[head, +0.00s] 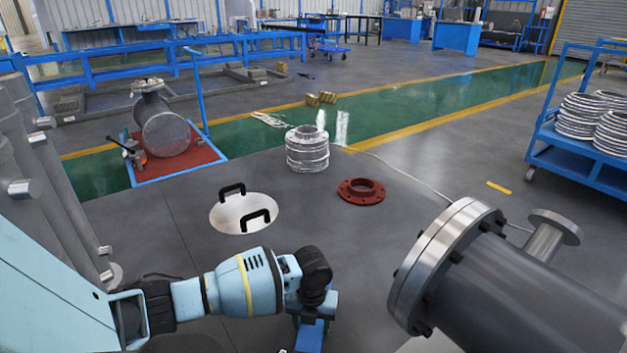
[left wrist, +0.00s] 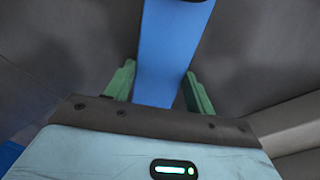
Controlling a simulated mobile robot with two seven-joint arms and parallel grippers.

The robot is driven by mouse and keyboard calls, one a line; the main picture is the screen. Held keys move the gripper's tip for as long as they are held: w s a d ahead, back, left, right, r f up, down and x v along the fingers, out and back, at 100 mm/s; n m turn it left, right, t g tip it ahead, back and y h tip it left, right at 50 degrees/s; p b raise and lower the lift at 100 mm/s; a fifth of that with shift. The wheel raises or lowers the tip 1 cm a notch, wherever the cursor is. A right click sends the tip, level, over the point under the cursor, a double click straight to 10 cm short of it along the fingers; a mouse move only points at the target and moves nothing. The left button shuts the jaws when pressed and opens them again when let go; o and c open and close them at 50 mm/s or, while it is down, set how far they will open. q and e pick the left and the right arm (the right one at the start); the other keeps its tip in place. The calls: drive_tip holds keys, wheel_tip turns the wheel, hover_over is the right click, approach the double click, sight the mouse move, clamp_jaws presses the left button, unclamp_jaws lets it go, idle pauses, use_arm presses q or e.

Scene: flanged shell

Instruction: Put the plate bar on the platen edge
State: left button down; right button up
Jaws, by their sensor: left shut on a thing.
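A flat blue bar (left wrist: 168,45), which looks like the plate bar, runs between the two green fingers of my left gripper (left wrist: 159,88) in the left wrist view. The fingers are shut on it. In the head view my left gripper (head: 313,305) is low at the bottom middle, largely hidden by its own wrist, and part of the blue bar (head: 309,338) shows below it. The bar's far end is cut off by the wrist view's top edge. I cannot make out for sure which surface is the platen edge. My right gripper is not in view.
A large flanged shell (head: 520,295) lies at the right. A round plate with two black handles (head: 229,215), a red flange (head: 361,191) and a stack of rings (head: 307,153) are on the floor ahead. A blue cart (head: 580,165) stands far right.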

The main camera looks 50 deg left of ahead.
sight(312, 327)
use_arm(q)
drive_tip(key=shift+w, duration=0.1)
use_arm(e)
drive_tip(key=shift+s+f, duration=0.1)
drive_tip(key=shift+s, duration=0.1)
use_arm(q)
drive_tip(key=c, duration=0.9)
unclamp_jaws()
drive_tip(key=shift+f, duration=0.15)
drive_tip(key=shift+c, duration=0.2)
drive_tip(key=o, duration=0.4)
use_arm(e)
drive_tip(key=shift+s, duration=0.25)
use_arm(q)
drive_tip(key=shift+r, duration=0.25)
wheel_tip(312, 327, up, 12)
drive_tip(key=p, duration=0.4)
drive_tip(key=shift+f, duration=0.15)
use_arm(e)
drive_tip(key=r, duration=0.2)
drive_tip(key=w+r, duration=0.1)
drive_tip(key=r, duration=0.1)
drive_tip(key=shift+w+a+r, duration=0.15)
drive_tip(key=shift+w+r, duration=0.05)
